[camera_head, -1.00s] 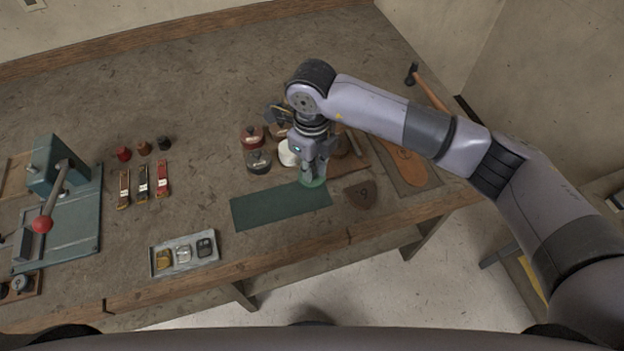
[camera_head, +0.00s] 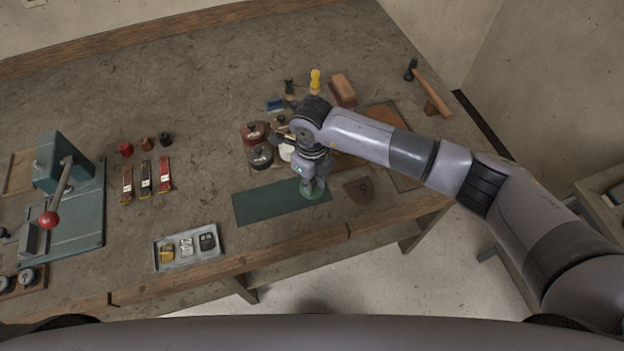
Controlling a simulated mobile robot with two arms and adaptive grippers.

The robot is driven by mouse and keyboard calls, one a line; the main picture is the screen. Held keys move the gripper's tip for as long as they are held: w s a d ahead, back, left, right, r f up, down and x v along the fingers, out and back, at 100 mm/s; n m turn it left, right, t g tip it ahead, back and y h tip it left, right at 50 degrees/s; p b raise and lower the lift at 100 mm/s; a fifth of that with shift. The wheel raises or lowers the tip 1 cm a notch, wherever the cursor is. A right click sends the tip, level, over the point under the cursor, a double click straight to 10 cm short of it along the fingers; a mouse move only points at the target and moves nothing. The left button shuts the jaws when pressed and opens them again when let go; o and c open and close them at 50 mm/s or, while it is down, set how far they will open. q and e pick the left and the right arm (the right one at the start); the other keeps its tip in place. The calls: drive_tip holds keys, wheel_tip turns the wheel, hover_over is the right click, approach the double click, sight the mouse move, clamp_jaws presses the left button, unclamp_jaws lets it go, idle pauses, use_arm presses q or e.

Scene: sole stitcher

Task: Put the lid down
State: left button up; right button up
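The lid (camera_head: 313,194) is a small round green piece at the fingertips of my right gripper (camera_head: 313,187). The gripper points down, with its fingers closed about the lid's top. The lid is over the right end of the dark green mat (camera_head: 265,204), low and close to it; I cannot tell whether it touches. An open-looking white-topped jar (camera_head: 286,152) stands just behind, partly hidden by my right arm. Jars with a red top (camera_head: 253,131) and a black top (camera_head: 260,154) stand to its left. My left gripper is not in view.
A grey tray with buckles (camera_head: 188,262) lies near the front edge. A teal press with a red-knobbed lever (camera_head: 60,165) stands left. Belts (camera_head: 145,180) and small spools (camera_head: 145,144) lie between. A brown leather piece (camera_head: 359,190) lies right of the mat.

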drive_tip(key=o, duration=0.5)
drive_tip(key=shift+c, duration=0.2)
drive_tip(key=shift+r, duration=0.2)
drive_tip(key=shift+w+r, duration=0.1)
drive_tip(key=shift+r, duration=0.25)
wheel_tip(320, 180, up, 11)
drive_tip(key=b, duration=0.3)
drive_tip(key=shift+r+b, duration=0.15)
drive_tip(key=shift+b, duration=0.15)
